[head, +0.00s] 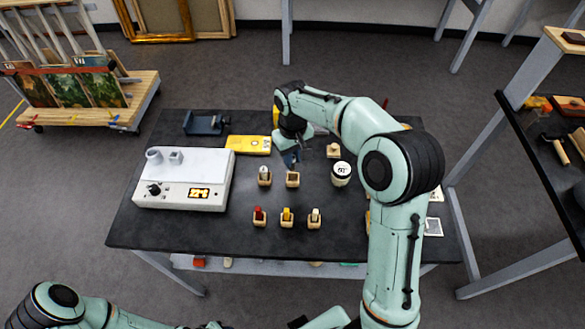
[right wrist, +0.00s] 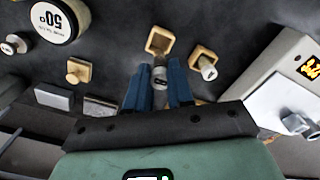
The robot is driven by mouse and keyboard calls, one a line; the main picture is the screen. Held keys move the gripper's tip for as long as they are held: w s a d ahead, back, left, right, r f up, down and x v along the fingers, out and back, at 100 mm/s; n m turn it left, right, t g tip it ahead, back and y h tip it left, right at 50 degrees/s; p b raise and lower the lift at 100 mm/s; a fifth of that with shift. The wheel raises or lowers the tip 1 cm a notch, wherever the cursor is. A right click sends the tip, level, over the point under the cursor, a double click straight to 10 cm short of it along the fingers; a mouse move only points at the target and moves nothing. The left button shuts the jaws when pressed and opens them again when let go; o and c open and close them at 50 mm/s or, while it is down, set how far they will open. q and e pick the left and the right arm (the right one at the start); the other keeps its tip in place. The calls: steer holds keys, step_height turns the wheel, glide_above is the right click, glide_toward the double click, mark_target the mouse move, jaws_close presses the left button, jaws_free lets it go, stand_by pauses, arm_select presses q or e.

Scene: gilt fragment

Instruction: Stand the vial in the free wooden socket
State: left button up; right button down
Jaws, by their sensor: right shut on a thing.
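The vial (right wrist: 160,75), with a grey body and a dark end, sits between the two blue fingers of my right gripper (right wrist: 160,88), which is shut on it. The free wooden socket (right wrist: 160,40) is a square light-wood block with a dark opening, just beyond the fingertips in the right wrist view. In the head view, my right gripper (head: 291,158) is above and slightly behind the free socket (head: 293,180). The held vial cannot be made out there. My left arm shows at the lower left, but its gripper is not visible.
A socket holding a capped vial (head: 264,176) stands close left of the free one. Sockets with red (head: 259,216), yellow (head: 287,216) and pale (head: 315,217) tops are in front. A white jar (head: 341,174) stands right; a white device (head: 184,180) stands left.

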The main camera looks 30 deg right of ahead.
mark_target(293, 168)
step_height(293, 168, down, 6)
steer(key=shift+r, duration=0.2)
arm_select(q)
steer(key=shift+s+f, duration=0.25)
steer(key=shift+f, duration=0.05)
arm_select(e)
steer(key=c, duration=1)
jaws_free()
step_height(293, 168, up, 11)
steer(key=shift+w+p, duration=0.1)
steer(key=shift+p, duration=0.35)
arm_select(q)
steer(key=shift+w+r, duration=0.85)
steer(key=shift+r, duration=0.05)
arm_select(e)
steer(key=shift+r, duration=0.55)
